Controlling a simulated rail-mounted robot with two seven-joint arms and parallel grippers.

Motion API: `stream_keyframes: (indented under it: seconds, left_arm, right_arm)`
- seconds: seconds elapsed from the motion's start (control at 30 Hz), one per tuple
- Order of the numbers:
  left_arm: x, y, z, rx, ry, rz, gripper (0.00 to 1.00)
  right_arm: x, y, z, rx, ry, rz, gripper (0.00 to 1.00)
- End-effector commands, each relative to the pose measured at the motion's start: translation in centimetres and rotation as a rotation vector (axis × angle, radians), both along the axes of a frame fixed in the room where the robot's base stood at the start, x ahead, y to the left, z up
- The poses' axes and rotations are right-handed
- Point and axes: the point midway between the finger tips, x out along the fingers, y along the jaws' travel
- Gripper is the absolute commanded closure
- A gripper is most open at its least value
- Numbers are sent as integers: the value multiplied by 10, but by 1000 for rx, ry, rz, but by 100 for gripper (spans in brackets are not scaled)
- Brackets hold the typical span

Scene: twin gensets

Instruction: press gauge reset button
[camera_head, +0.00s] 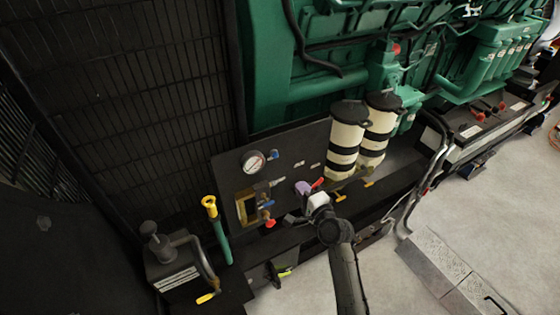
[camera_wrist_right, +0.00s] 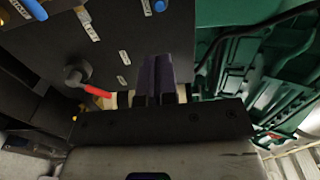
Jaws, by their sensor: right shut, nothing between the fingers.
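The gauge (camera_head: 253,161) is a round white dial on the dark panel in the head view. A small blue button (camera_head: 274,154) sits just right of it, and I take it for the reset button. In the right wrist view, a blue knob (camera_wrist_right: 158,5) at the top edge looks like the same button. My right gripper (camera_head: 303,188) has purple fingers, shut and empty, in front of the panel, below and right of the button and apart from it. The fingers also show in the right wrist view (camera_wrist_right: 160,75). My left gripper is not in view.
A red-handled valve (camera_wrist_right: 97,91) is close beside my fingers in the wrist view. Blue and red valve handles (camera_head: 267,204) are lower on the panel (camera_head: 228,180). Two cream filters with black bands (camera_head: 347,140) stand right of it. A yellow-topped green dipstick tube (camera_head: 210,205) rises at left.

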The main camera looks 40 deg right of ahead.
Motion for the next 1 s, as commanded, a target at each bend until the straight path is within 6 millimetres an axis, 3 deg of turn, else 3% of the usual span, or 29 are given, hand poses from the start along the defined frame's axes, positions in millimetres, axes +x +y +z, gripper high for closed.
stream_keyframes:
  seconds: [0.27, 0.7, 1.0]
  left_arm:
    - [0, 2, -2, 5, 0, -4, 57]
    - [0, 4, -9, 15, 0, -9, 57]
    - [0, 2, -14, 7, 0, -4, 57]
  right_arm:
    - [17, -3, 0, -1, 0, 1, 100]
    - [96, -17, 0, -2, 0, 1, 100]
    - [129, -23, -1, -2, 1, 1, 100]
